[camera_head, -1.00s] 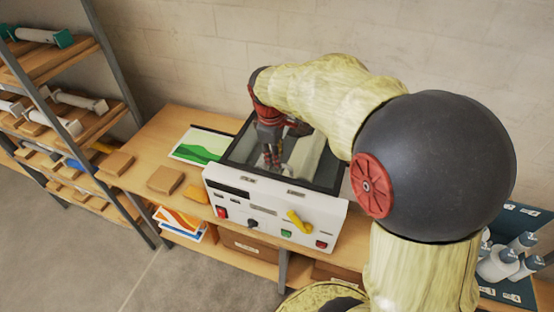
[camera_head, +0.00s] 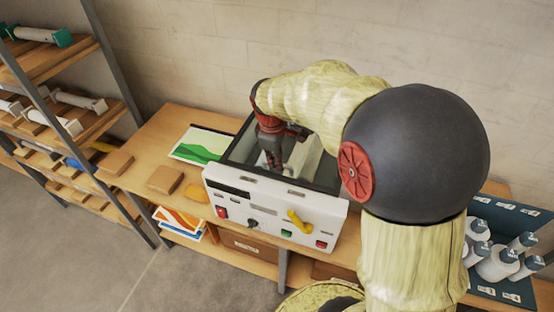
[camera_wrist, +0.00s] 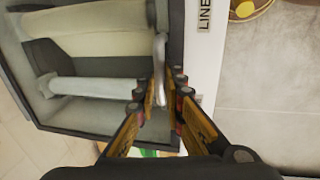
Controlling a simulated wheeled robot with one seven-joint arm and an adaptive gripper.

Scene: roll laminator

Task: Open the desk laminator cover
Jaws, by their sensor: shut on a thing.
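The laminator (camera_head: 268,208) is a white box on the bench, with a dark-framed top cover (camera_head: 229,160). Pale rollers show inside the dark frame in the wrist view (camera_wrist: 95,87). My gripper (camera_head: 273,165) points down at the front part of the cover. In the wrist view, its two fingers (camera_wrist: 166,92) are shut on a slim light grey handle (camera_wrist: 161,55) at the dark frame's edge, beside the white front panel. The fingers hide part of the handle. I cannot tell whether the cover is lifted at all.
The front panel has a yellow lever (camera_head: 299,222), a black knob and coloured buttons. A green-and-white sheet (camera_head: 203,146) and brown blocks (camera_head: 165,180) lie left of the laminator. A shelf rack (camera_head: 118,85) stands at the left. A blue tray of grey bottles (camera_head: 508,290) is at the right.

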